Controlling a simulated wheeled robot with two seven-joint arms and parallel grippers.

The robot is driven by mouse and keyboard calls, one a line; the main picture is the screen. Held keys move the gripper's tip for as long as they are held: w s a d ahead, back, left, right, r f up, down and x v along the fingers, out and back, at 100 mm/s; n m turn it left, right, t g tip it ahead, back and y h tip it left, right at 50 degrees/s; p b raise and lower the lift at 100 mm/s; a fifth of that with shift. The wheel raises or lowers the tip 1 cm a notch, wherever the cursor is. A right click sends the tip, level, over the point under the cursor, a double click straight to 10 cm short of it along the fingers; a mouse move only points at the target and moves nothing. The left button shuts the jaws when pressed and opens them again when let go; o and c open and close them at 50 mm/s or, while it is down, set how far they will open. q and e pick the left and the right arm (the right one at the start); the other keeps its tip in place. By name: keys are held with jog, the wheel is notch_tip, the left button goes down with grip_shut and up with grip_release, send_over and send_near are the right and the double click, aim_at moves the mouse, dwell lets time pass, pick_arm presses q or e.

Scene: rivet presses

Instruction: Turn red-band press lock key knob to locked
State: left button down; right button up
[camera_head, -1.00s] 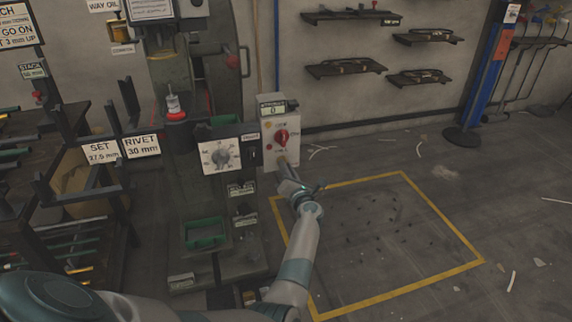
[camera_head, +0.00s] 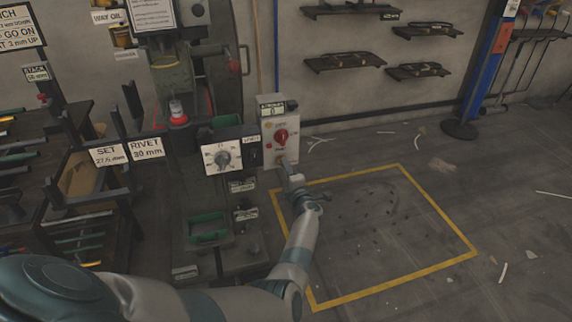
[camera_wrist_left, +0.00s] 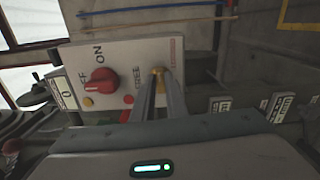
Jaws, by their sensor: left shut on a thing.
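The lock key knob (camera_wrist_left: 158,72) is a small brass piece on a pale control box (camera_head: 268,133), beside the word FREE and a line of small red lettering. My left gripper (camera_wrist_left: 159,84) is shut on it, one finger on each side. The fingers and the small size hide which way the knob points. In the head view the left gripper (camera_head: 286,166) is at the lower part of the box front. My right gripper is out of view.
A red ON/OFF knob (camera_wrist_left: 101,82) sits on the same box, close to the fingers. A white dial panel (camera_head: 222,157) is just left of the box. A yellow-outlined floor area (camera_head: 420,175) is open at the right. Wall shelves (camera_head: 345,62) hang behind.

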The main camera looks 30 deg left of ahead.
pick_arm(q)
jog(key=shift+m, duration=0.5)
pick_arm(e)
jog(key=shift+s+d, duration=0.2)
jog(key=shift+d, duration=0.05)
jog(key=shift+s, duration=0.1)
pick_arm(q)
jog(key=c, duration=1.8)
grip_release()
jog(key=shift+o, duration=0.2)
jog(key=shift+d, duration=0.1)
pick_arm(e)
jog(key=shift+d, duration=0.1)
